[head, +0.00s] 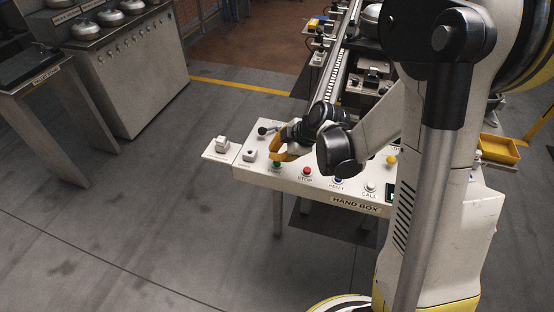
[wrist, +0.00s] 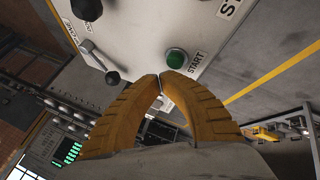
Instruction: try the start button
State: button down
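The green start button (wrist: 177,58) sits on a white panel, with the word START printed beside it in the wrist view. In the head view the green button (head: 277,164) is at the panel's front edge, left of the red STOP button (head: 307,171). My gripper (wrist: 161,77) has orange ribbed fingers, their tips together with nothing seen between them. In the wrist view the tips appear just below the button; I cannot tell whether they touch it. In the head view my gripper (head: 275,157) is at the button, partly hidden by my wrist.
The panel, labelled HAND BOX (head: 354,204), also carries a blue RESET button (head: 338,181) and a CALL button (head: 370,187). A lever with a black knob (wrist: 112,77) stands near my fingers. A conveyor rail (head: 335,75) runs behind. Open floor lies left.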

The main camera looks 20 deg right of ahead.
jog(key=shift+r, duration=0.1)
jog(key=shift+r+p, duration=1.85)
jog(key=shift+r, duration=0.55)
jog(key=shift+r, duration=0.15)
jog(key=s+r+m+h, duration=0.2)
jog(key=s+r+m, duration=0.4)
jog(key=s+m, duration=0.2)
jog(key=s+r+m+t+h, duration=0.1)
jog(key=s+r+m+h, duration=0.1)
jog(key=s+r+m, duration=0.5)
jog(key=s, duration=0.6)
jog(key=shift+d+r+m, duration=0.15)
jog(key=shift+r+m, duration=0.15)
jog(key=shift+m, duration=0.1)
